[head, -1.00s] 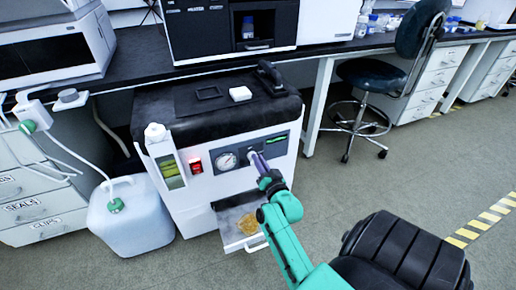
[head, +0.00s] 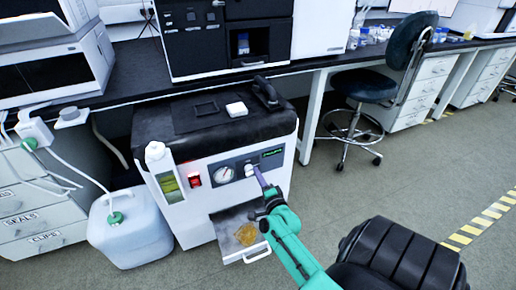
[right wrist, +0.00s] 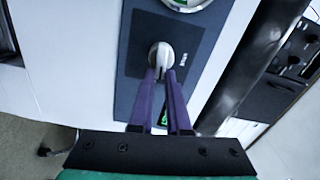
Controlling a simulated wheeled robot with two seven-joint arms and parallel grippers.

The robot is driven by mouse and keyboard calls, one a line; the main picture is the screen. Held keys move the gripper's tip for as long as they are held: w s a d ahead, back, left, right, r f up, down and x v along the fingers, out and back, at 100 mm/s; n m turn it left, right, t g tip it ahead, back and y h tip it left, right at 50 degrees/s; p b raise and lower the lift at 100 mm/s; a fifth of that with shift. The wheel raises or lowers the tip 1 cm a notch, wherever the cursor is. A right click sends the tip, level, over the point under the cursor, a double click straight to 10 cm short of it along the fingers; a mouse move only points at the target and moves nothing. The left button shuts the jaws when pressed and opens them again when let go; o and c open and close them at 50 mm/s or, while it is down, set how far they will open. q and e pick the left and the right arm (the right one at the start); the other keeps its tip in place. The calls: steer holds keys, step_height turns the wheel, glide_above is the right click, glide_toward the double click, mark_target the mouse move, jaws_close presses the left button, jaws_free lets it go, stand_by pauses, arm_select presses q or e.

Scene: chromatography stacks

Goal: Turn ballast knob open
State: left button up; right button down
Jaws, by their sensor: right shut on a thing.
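The ballast knob (head: 249,169) is a small pale knob on the dark front panel of the white pump unit (head: 190,215). In the right wrist view the rounded grey-white knob (right wrist: 161,54) sits between the tips of my purple fingers. My right gripper (head: 257,176) reaches the panel from the front and is shut on the knob; it also shows in the right wrist view (right wrist: 161,75). The fingers hide part of the knob in the head view. My left gripper is not in view.
A round gauge (head: 225,174) and a lit red switch (head: 193,181) are left of the knob. A white jug (head: 128,230) stands to the left. A stool (head: 365,88) is at the right, with clear floor before it.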

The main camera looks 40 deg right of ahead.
steer(key=shift+m, duration=0.9)
steer(key=shift+f, duration=0.1)
steer(key=c, duration=0.9)
jaws_free()
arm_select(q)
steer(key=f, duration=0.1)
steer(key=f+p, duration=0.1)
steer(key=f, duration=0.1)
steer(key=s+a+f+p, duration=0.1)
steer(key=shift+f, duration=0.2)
arm_select(e)
steer(key=v, duration=1.4)
steer(key=shift+s+a+f, duration=0.1)
steer(key=shift+s+a, duration=0.05)
steer(key=shift+s, duration=0.1)
steer(key=shift+w, duration=0.1)
